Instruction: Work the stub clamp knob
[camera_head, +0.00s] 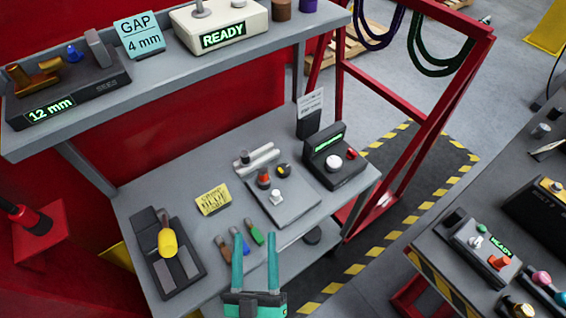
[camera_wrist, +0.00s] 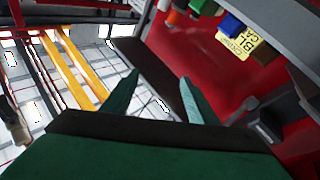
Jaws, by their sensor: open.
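A grey plate (camera_head: 297,205) on the workbench carries a pale pipe-like bar (camera_head: 257,158), a red-topped knob (camera_head: 264,177), a small dark knob with a yellow part (camera_head: 283,170) and a white knob (camera_head: 276,196). No label I can read tells which is the stub clamp knob. My gripper (camera_head: 255,240) is open and empty, at the bench's front, nearer the camera than the plate and apart from it in the picture. Its two teal fingers also show in the wrist view (camera_wrist: 158,78), with nothing between them. The knobs cannot be made out in the wrist view.
A black box with a white knob (camera_head: 335,163) stands right of the plate. A yellow-handled device (camera_head: 168,243) sits left. A shelf (camera_head: 190,81) overhangs the back.

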